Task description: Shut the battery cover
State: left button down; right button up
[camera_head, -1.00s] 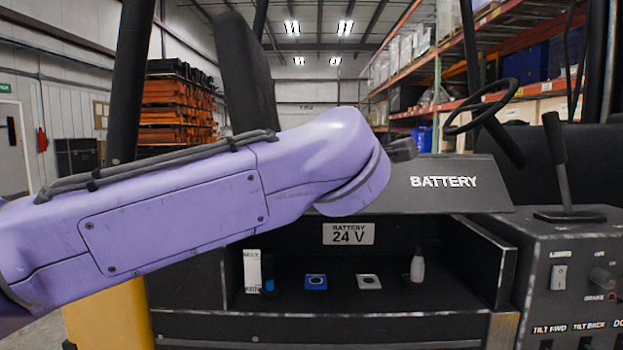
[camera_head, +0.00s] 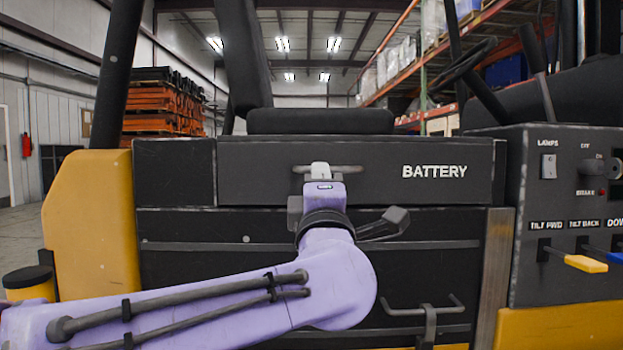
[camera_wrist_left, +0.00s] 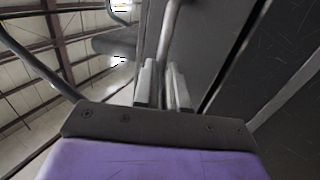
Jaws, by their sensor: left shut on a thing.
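The battery cover (camera_head: 375,170), a dark panel marked "BATTERY" in white, now stands upright across the front of the battery compartment and looks level with the panel beside it. The compartment's inside is hidden behind it. My left gripper (camera_head: 322,172) is shut on this handle. In the left wrist view the handle's bar (camera_wrist_left: 170,35) passes between the two pale fingers of the left gripper (camera_wrist_left: 164,86). My right gripper is not in view.
Below the cover is a dark lower panel (camera_head: 200,262) with another handle (camera_head: 455,308). A control box (camera_head: 540,195) with switches and coloured levers stands at the right. A yellow body part (camera_head: 92,215) is at the left, and a seat (camera_head: 320,121) is above.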

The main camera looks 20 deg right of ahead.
pick_arm(q)
jog(key=shift+w+f, duration=0.15)
jog(key=shift+f, duration=0.3)
jog(key=shift+f, duration=0.1)
jog(key=c, duration=1.2)
grip_release()
jog(key=shift+w+f, duration=0.1)
jog(key=shift+w, duration=0.05)
jog(key=shift+o, duration=0.2)
jog(key=v, duration=1)
jog(key=shift+s+b, duration=0.25)
jog(key=shift+b, duration=0.05)
